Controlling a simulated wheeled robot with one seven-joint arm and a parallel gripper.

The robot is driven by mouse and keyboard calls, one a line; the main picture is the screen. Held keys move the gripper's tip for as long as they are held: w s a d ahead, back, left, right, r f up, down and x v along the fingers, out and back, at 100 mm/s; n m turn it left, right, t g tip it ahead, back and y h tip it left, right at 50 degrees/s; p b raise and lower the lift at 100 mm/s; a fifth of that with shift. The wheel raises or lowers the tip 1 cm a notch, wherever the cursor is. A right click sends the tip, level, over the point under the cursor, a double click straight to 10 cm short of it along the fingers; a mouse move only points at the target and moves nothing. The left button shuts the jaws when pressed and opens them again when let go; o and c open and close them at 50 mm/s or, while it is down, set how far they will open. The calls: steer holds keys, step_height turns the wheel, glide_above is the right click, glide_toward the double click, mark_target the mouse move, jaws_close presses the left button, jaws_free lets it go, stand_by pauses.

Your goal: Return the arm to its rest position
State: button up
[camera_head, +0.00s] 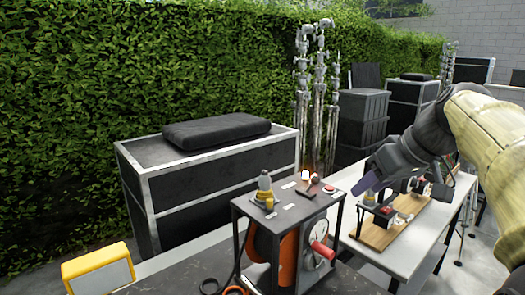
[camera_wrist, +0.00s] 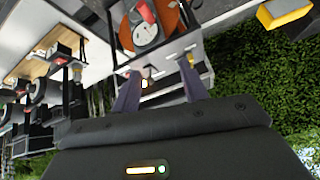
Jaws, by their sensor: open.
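My arm comes in from the right side of the head view, bent at a joint in its dark section. My gripper (camera_head: 364,186) points down and to the left, above the white table. In the wrist view my gripper (camera_wrist: 160,74) shows two purple-grey fingers spread apart with nothing held between them. Beyond the fingers is the black-framed cart (camera_wrist: 165,82), seen upside down. In the head view the cart (camera_head: 292,203) stands to the left of my gripper, and the two look apart.
The cart carries a yellow-and-grey tool (camera_head: 265,188) and an orange reel (camera_head: 288,258). A wooden board (camera_head: 378,238) with small devices lies on the white table (camera_head: 405,262) below my gripper. A yellow lamp (camera_head: 98,270) is front left. A black case (camera_head: 205,185) stands before the hedge.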

steer(key=s+a+f+m+g+h+p, duration=0.1)
steer(key=s+f, duration=0.3)
steer(key=f, duration=0.5)
steer(key=s+a+f+m+g+h+p, duration=0.1)
steer(key=s+a+f+m+h+p, duration=0.1)
steer(key=f, duration=0.7)
steer(key=s+a+f+m+g+h+p, duration=0.1)
steer(key=s+a+f+m+p, duration=0.1)
steer(key=s+f, duration=0.3)
step_height(320, 180, down, 4)
steer(key=shift+s+a+f+p, duration=0.15)
steer(key=shift+s+a+p, duration=0.2)
steer(key=shift+a+p, duration=0.05)
